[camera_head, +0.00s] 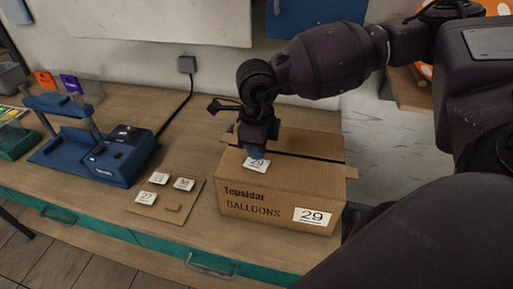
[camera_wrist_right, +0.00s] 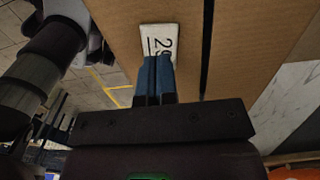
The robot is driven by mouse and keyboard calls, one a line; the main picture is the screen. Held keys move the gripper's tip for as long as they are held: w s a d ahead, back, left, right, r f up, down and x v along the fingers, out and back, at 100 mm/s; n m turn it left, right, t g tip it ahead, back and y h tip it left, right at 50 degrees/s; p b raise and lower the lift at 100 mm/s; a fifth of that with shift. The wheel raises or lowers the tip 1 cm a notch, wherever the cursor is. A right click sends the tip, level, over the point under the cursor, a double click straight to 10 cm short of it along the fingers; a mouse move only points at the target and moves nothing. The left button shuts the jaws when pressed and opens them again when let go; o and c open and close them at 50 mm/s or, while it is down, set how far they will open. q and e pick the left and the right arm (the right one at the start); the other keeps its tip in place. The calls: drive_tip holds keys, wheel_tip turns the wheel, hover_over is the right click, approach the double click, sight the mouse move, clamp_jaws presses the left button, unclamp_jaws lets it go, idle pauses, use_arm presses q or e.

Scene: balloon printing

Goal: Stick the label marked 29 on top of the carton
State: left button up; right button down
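The carton (camera_head: 268,207) is a brown box printed "Topsidar BALLOONS" with a white 29 printed on its front. Its top also fills much of the right wrist view (camera_wrist_right: 235,55). The small white label marked 29 (camera_head: 257,165) is at the carton's top, near the front edge; in the right wrist view the label (camera_wrist_right: 159,38) is partly hidden by my fingers. My right gripper (camera_head: 257,150), with blue fingers (camera_wrist_right: 159,75), points down at the label with its fingers close together on it. I cannot tell whether the label touches the carton. My left gripper is not in view.
A tan card (camera_head: 182,216) with several other white labels, one marked 27 (camera_head: 146,197), and a bare tan spot lies left of the carton. A blue device (camera_head: 118,157) stands further left on the wooden table (camera_head: 205,115). Teal drawers run along the front.

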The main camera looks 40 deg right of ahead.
idle(0.3)
drive_tip(key=shift+f+b, duration=0.3)
drive_tip(key=shift+f, duration=0.1)
idle(0.6)
drive_tip(key=shift+f+b, duration=0.3)
drive_tip(key=shift+f, duration=0.1)
drive_tip(key=shift+f, duration=0.35)
idle(0.4)
drive_tip(key=shift+f+b, duration=0.1)
drive_tip(key=shift+b, duration=0.25)
drive_tip(key=shift+s+f, duration=0.1)
idle(0.6)
idle(0.5)
